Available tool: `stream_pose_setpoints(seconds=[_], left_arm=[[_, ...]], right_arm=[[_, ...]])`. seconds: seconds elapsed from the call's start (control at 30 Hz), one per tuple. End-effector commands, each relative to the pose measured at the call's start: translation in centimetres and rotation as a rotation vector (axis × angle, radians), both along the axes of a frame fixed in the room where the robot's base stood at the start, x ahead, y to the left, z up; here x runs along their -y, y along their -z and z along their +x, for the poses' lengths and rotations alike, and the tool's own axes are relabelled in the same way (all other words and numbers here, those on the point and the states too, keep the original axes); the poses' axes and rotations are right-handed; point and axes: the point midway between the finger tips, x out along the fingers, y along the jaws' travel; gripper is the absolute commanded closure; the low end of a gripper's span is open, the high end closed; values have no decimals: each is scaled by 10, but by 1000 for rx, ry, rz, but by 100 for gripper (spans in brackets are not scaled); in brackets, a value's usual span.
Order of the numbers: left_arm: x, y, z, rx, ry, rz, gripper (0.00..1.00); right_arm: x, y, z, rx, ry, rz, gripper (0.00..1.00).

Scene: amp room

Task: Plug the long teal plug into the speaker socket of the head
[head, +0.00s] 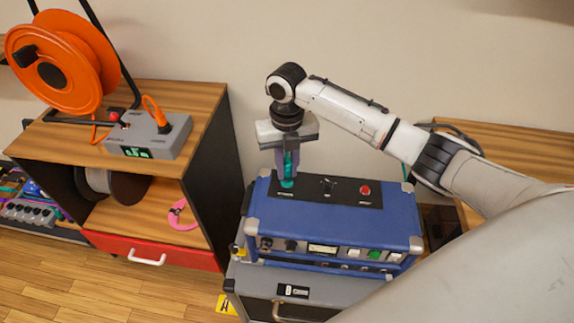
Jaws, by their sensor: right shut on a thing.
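The blue amp head (392,229) sits on a grey cabinet (262,277). Its top has a black panel (340,190) with small markings, a middle fitting and a red button (365,190). My right gripper (288,172) points down over the left end of this panel. It is shut on the teal plug (288,183), which stands upright with its lower end at the panel surface. The socket under the plug is hidden, so I cannot tell how deep the plug sits. My left gripper is not in view.
To the left, a wooden shelf unit (205,100) holds an orange cable reel (62,62) and a grey box (148,136) with an orange plug. A pink ring-shaped thing (180,215) lies on its lower shelf. Another wooden surface (510,150) is at the right, behind my arm.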

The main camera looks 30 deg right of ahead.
Motion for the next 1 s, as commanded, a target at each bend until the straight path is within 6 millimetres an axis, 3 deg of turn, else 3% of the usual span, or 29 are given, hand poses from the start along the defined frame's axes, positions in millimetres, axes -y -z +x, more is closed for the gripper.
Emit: stream_pose_setpoints(seconds=[0.87, 0.9, 1.0], left_arm=[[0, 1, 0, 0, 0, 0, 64], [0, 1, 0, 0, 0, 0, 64], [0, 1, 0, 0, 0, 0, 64]], right_arm=[[0, 5, 0, 0, 0, 0, 100], [0, 5, 0, 0, 0, 0, 82], [0, 5, 0, 0, 0, 0, 65]])
